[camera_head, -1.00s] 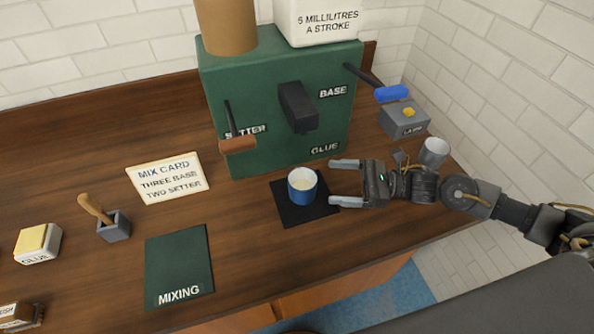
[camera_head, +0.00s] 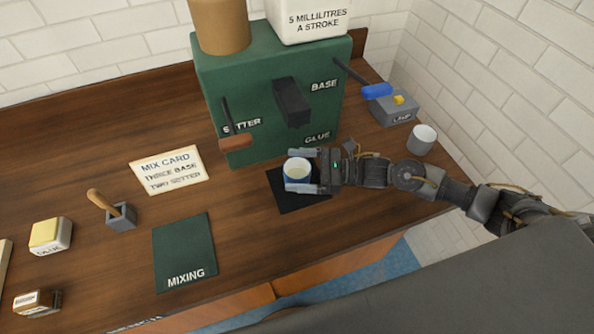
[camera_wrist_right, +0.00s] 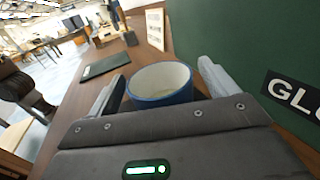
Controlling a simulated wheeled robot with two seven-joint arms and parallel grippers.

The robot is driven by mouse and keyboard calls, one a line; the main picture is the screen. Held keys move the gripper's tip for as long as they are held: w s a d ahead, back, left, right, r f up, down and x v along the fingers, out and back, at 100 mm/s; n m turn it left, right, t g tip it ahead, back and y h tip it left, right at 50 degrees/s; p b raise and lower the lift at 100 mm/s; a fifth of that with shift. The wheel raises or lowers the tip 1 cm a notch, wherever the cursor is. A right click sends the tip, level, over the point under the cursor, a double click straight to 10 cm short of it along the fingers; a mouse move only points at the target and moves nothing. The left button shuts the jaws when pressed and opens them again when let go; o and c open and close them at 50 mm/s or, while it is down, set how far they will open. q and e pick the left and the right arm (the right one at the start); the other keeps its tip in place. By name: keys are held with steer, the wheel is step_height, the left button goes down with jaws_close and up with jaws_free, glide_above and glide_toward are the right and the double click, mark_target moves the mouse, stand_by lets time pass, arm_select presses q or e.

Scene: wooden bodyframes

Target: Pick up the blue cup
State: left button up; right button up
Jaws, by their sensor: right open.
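The blue cup (camera_head: 298,176) stands upright on the black mat (camera_head: 287,201) in front of the green dispenser. My right gripper (camera_head: 301,171) is open, with one finger on each side of the cup. In the right wrist view the cup (camera_wrist_right: 161,84) sits between the two fingers (camera_wrist_right: 160,92), and gaps seem to show beside it. I cannot tell whether either finger touches it. The left gripper is not in view.
The green dispenser (camera_head: 265,120) stands close behind the cup, with a brown-handled lever (camera_head: 235,142) and a blue-handled lever (camera_head: 376,91). A white cup (camera_head: 421,139) and lamp box (camera_head: 394,108) are at right. The green mixing mat (camera_head: 184,250) lies at left.

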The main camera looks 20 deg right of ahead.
steer(key=shift+x, duration=1.15)
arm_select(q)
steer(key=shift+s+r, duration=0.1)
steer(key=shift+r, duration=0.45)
arm_select(e)
steer(key=c, duration=1.2)
steer(key=shift+o, duration=0.2)
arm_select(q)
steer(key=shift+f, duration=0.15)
arm_select(e)
steer(key=shift+r, duration=0.15)
